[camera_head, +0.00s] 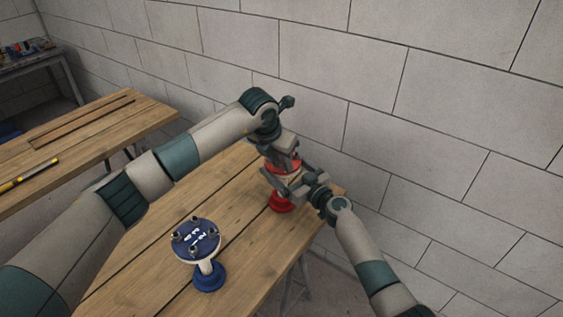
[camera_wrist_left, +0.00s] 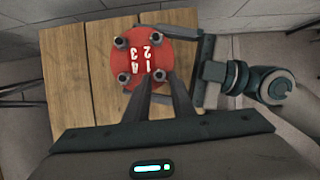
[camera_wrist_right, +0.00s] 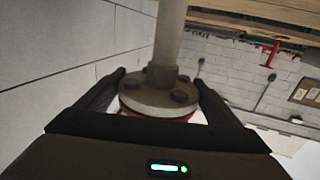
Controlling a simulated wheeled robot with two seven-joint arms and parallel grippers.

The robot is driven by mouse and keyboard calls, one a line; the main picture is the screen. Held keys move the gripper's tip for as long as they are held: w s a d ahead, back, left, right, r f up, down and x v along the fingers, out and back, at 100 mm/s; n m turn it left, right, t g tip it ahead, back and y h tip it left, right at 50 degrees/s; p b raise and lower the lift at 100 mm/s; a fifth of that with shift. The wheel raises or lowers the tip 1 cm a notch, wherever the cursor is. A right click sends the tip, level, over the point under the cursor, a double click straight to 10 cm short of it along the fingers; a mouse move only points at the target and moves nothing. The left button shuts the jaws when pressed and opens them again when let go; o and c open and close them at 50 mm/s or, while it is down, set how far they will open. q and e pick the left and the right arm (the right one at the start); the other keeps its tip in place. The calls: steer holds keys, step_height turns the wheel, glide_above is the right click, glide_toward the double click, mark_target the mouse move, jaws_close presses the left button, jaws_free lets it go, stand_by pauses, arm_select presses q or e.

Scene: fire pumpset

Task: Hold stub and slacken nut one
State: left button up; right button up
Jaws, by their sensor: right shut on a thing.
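The stub with a red top disc (camera_wrist_left: 131,62) stands near the far end of the wooden bench; its red base (camera_head: 281,203) shows in the head view. The disc bears the numbers 1 to 4 and several nuts around its rim. My left gripper (camera_wrist_left: 160,75) is above the disc, its fingertips a little apart on either side of the nut by the number 1. I cannot tell whether they touch it. My right gripper (camera_wrist_right: 160,85) is shut on the stub, its fingers either side of the grey flange (camera_wrist_right: 158,98) below the disc.
A second stub with a blue disc (camera_head: 195,240) stands nearer on the bench (camera_head: 135,262). A block wall (camera_head: 400,90) runs close behind. Another wooden bench (camera_head: 85,125) is at the left with a yellow-handled tool (camera_head: 30,176).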

arm_select(q)
steer(key=shift+o, duration=0.7)
steer(key=shift+r, duration=0.1)
steer(key=v, duration=1.1)
steer(key=shift+r, duration=0.4)
steer(key=shift+s+a, duration=0.1)
arm_select(e)
steer(key=o, duration=1.6)
steer(key=shift+s+d, duration=0.1)
steer(key=v, duration=1.1)
steer(key=shift+s+d, duration=0.2)
steer(key=shift+s, duration=0.15)
